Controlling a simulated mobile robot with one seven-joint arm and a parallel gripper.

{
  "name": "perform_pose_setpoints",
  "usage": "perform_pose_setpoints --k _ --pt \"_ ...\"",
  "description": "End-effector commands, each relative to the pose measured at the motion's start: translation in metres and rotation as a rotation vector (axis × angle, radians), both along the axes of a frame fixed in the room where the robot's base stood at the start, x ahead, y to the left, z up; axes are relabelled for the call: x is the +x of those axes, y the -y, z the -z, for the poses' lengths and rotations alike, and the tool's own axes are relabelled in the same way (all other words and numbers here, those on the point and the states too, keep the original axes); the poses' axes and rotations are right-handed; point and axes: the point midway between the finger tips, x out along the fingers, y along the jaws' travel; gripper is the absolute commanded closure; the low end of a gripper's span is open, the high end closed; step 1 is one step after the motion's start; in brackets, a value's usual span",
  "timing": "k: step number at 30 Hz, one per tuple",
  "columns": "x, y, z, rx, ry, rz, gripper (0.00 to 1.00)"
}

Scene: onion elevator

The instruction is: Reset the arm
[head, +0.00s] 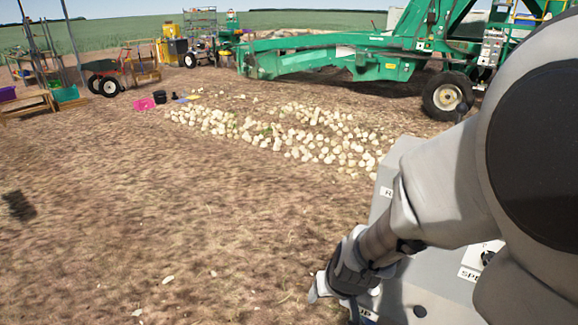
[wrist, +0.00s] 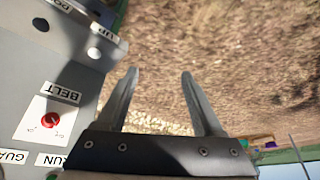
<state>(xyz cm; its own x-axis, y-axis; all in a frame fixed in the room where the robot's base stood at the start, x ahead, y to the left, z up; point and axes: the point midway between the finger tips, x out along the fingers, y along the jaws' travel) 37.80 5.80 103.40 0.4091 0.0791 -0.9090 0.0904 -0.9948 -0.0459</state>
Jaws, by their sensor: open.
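My gripper (wrist: 160,73) is open in the wrist view, its two grey fingers apart with nothing between them. In the head view my gripper (head: 318,291) hangs low at the lower middle, beside the left edge of a grey control panel (head: 437,283). My arm covers much of that panel. In the wrist view the panel (wrist: 28,75) fills the left side, with a red knob (wrist: 50,119) under the label BELT and labels reading UP and RUN. The fingers look clear of the panel.
A pile of pale onions (head: 290,135) lies on the bare soil ahead. A green elevator machine (head: 350,57) on wheels stands behind it. A cart (head: 110,76), a pink bin (head: 145,104) and a bench (head: 28,106) are at the left. The soil at lower left is open.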

Motion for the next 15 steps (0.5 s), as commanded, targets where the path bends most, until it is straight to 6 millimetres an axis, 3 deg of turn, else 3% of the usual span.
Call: perform_pose_setpoints --k 1,6,15 --pt "-0.002 -0.001 -0.017 0.032 0.011 0.001 0.31" --pt "-0.019 0.0 -0.065 0.097 0.019 -0.011 0.31" --pt "-0.068 0.024 -0.138 0.086 0.045 0.0 0.31"
